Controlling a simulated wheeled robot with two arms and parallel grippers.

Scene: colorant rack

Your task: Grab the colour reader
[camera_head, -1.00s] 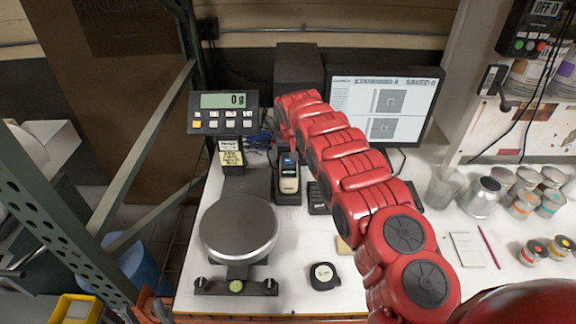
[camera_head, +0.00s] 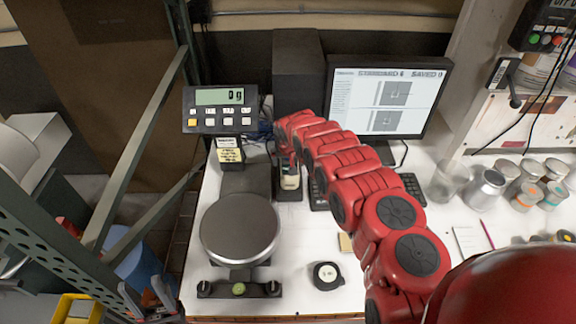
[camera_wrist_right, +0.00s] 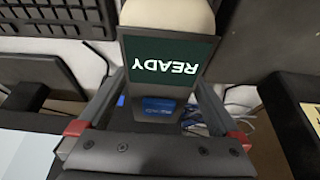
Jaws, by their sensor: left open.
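The colour reader (camera_head: 290,180) stands upright in its dark dock beside the scale display, partly hidden by my right gripper in the head view. In the right wrist view the reader (camera_wrist_right: 165,60) shows a dark green screen reading READY, upside down. My right gripper (camera_wrist_right: 162,85) has its fingers spread, one on each side of the reader; I cannot tell whether they touch it. In the head view my right gripper (camera_head: 287,155) is at the reader's upper part. My left gripper (camera_head: 150,296) is open and empty at the lower left edge, away from the reader.
A round scale (camera_head: 240,226) stands in front of the dock, with its display (camera_head: 220,110) behind. A monitor (camera_head: 388,100) and keyboard (camera_head: 412,187) are to the right. A tape measure (camera_head: 327,275) lies at the front. Several cans (camera_head: 484,190) stand at the right.

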